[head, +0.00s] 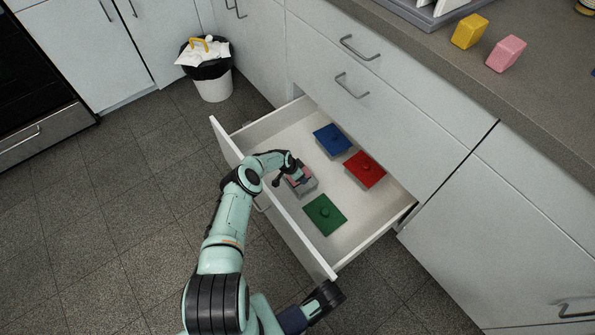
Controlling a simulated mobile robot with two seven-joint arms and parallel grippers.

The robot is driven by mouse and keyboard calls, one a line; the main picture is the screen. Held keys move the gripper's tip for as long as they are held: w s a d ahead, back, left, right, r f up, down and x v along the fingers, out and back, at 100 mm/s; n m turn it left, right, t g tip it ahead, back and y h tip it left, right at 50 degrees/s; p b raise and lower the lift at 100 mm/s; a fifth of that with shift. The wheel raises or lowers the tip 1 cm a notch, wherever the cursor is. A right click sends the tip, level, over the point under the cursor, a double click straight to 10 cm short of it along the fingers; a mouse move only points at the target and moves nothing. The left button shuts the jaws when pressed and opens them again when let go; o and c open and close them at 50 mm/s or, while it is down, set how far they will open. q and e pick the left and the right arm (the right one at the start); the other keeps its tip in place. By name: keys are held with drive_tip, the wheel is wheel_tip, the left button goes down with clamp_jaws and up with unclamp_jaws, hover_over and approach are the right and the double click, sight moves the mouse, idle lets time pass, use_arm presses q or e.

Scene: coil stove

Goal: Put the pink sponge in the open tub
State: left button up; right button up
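A pink block (506,54), which looks like a sponge, sits on the grey counter at the upper right. The open tub (304,186) is a small grey box without a lid, in the pulled-out drawer near its front left. My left gripper (291,176) is down at this tub, over its left side. A small pink patch shows by the fingers at the tub; I cannot tell what it is. The fingers are too small and covered to tell whether they are open or shut. Part of my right arm shows at the bottom, its gripper out of view.
Tubs with blue (332,139), red (365,169) and green (324,214) knobbed lids are in the drawer (280,232). A yellow block (469,31) sits beside the pink block. A bin (214,87) stands on the floor at the back. Open floor lies left of the drawer.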

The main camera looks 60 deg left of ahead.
use_arm(q)
drive_tip(key=shift+f, duration=0.1)
idle(0.7)
drive_tip(key=o, duration=1.1)
drive_tip(key=p+v, duration=0.4)
drive_tip(key=v, duration=0.3)
drive_tip(key=shift+s+r, duration=0.1)
drive_tip(key=shift+r, duration=0.15)
use_arm(e)
drive_tip(key=w+a+r+t, duration=0.1)
drive_tip(key=w+r+t, duration=0.2)
drive_tip(key=w+r, duration=0.2)
drive_tip(key=w, duration=0.3)
drive_tip(key=shift+w+r+n, duration=0.3)
drive_tip(key=shift+w, duration=0.1)
drive_tip(key=shift+a, duration=0.1)
